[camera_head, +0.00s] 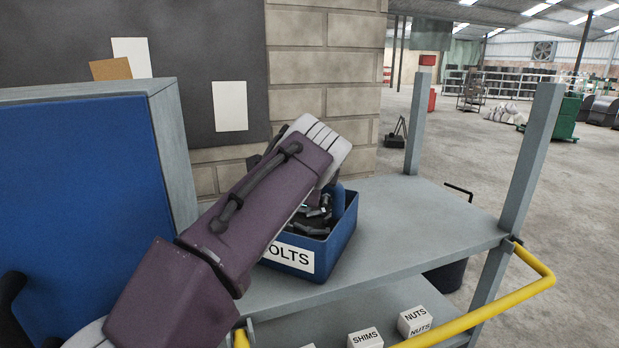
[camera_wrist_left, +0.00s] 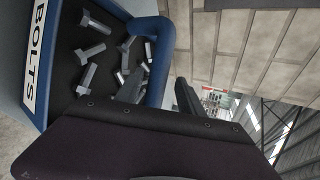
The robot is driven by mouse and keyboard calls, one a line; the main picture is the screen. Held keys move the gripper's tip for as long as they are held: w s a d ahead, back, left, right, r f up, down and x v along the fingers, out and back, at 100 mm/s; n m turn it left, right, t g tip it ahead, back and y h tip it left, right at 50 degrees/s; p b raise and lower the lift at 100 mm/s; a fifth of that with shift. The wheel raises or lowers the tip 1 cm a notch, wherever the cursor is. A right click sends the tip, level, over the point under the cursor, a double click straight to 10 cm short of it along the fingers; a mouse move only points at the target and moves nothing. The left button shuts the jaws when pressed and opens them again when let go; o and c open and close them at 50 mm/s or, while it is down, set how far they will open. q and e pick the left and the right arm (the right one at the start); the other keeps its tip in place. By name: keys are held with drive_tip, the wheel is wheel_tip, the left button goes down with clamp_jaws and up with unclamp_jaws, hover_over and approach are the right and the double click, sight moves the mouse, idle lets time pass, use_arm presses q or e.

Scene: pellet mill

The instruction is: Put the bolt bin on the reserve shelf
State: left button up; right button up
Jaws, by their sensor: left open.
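The bolt bin (camera_head: 340,238) is an open blue box with a white BOLTS label, upright on the grey upper shelf (camera_head: 395,230) of a rack or cart. Loose bolts (camera_wrist_left: 90,75) lie inside it. Its blue tubular handle (camera_wrist_left: 158,50) rises at one side. My left arm reaches across and covers part of the bin in the head view. My left gripper (camera_wrist_left: 158,92) is open, its dark fingers appearing on either side of the handle; contact cannot be told. Its fingertips are largely hidden in the head view. No shelf is marked reserve.
Below is a lower shelf (camera_head: 395,298) with white boxes labelled SHIMS (camera_head: 365,338) and NUTS (camera_head: 415,320). Grey posts (camera_head: 533,150) and a yellow rail (camera_head: 500,308) stand at the right. A blue panel (camera_head: 80,200) fills the left. The upper shelf right of the bin is clear.

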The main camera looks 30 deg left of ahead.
use_arm(q)
drive_tip(key=b+v, duration=0.2)
drive_tip(key=v, duration=0.9)
drive_tip(key=shift+s, duration=0.3)
drive_tip(key=shift+w+r, duration=0.1)
drive_tip(key=shift+w, duration=0.05)
